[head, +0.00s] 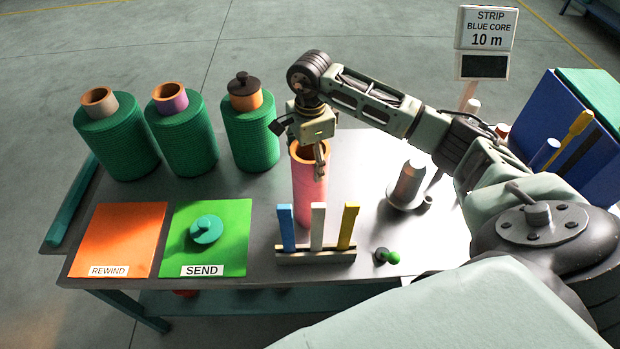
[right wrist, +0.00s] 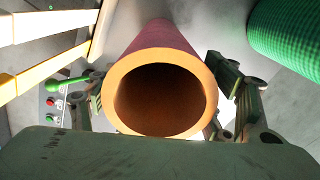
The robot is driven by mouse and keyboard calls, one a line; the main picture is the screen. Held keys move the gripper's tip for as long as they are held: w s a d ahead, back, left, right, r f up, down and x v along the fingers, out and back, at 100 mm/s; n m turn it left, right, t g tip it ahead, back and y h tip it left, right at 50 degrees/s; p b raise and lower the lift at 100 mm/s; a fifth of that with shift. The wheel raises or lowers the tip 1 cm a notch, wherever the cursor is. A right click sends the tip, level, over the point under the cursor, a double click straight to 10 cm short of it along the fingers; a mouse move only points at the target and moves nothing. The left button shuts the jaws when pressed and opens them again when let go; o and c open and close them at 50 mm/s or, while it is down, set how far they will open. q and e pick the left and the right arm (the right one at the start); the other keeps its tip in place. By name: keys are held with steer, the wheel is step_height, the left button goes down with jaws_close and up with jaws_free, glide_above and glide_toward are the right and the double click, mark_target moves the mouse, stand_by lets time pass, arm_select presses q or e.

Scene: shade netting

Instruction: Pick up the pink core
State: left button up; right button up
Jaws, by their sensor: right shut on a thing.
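The pink core (head: 310,200) is an upright hollow tube with an orange-brown rim, behind the small rack near the middle of the table. My right gripper (head: 319,165) reaches down over its top and is shut on it. In the right wrist view the core's open end (right wrist: 160,66) sits between the two fingers, one on each side. My left gripper is not in view.
The rack (head: 315,256) holds blue, white and yellow strips. Green netting rolls (head: 188,140) stand at the back left. An orange REWIND mat (head: 118,235) and green SEND mat (head: 232,225) with a teal disc (head: 206,229) lie at left. A metal cone (head: 408,186) stands at right.

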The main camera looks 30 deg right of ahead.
steer(key=shift+c, duration=0.8)
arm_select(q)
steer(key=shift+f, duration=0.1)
arm_select(e)
steer(key=shift+r, duration=0.1)
